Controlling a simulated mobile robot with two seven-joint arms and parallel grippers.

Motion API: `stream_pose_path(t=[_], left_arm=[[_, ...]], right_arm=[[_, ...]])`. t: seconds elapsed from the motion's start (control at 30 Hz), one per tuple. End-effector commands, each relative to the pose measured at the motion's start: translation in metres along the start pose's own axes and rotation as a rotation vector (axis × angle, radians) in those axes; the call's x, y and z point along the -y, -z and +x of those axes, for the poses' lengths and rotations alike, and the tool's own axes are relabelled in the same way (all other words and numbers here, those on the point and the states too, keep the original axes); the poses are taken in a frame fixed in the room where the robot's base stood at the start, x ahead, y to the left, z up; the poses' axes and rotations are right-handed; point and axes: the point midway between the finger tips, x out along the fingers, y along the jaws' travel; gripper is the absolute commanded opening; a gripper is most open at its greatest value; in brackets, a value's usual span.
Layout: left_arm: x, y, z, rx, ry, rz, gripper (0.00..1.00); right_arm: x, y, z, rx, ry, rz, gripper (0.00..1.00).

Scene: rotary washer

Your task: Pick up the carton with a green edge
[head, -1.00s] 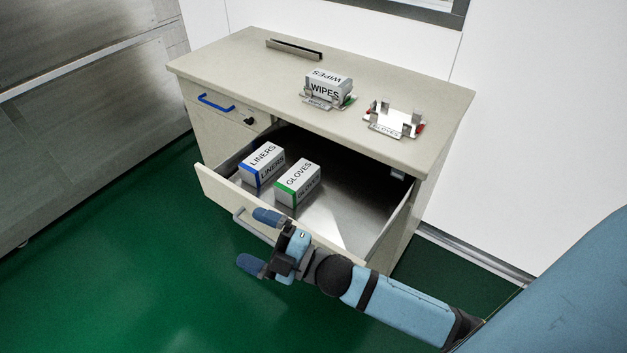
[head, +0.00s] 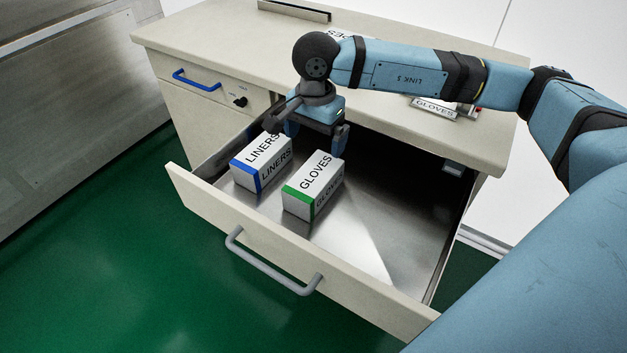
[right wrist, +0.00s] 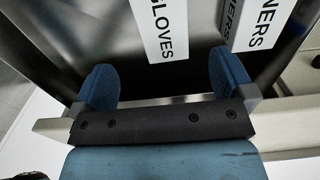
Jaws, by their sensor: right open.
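The carton with a green edge (head: 312,188), a white box marked GLOVES, lies in the open drawer. In the right wrist view the white GLOVES carton (right wrist: 160,28) lies beyond the fingertips, roughly in line with the gap between them; its green edge is out of sight there. My right gripper (head: 316,140) points down over the drawer, just behind the cartons, open and empty. Its two blue fingers (right wrist: 163,78) are spread in the right wrist view. My left gripper is not in view.
A blue-edged LINERS carton (head: 258,162) lies close to the left of the GLOVES carton. The drawer's front wall (head: 240,235) and the countertop (head: 215,45) bound the space. The drawer floor (head: 385,215) is bare on the right. A GLOVES holder (head: 433,107) stands on the countertop.

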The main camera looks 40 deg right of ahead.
Motion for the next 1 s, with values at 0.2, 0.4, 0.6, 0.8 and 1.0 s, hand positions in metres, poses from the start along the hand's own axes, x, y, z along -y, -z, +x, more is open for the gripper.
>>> stream_pose_path(t=[0.2,0.4,0.6,0.8,1.0], left_arm=[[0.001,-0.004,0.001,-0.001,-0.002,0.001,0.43],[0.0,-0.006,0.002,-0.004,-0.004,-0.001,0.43],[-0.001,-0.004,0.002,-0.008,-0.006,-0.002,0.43],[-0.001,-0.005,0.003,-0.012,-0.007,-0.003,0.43],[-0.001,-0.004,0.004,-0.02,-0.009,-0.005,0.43]], right_arm=[[-0.001,0.004,0.033,-0.017,-0.007,-0.002,1.0],[-0.001,0.004,0.07,-0.016,-0.005,-0.001,1.0],[0.0,0.005,0.084,-0.016,-0.002,0.0,1.0],[0.001,0.004,0.102,-0.014,-0.005,-0.001,1.0],[0.002,0.004,0.131,-0.014,-0.004,-0.002,1.0]])
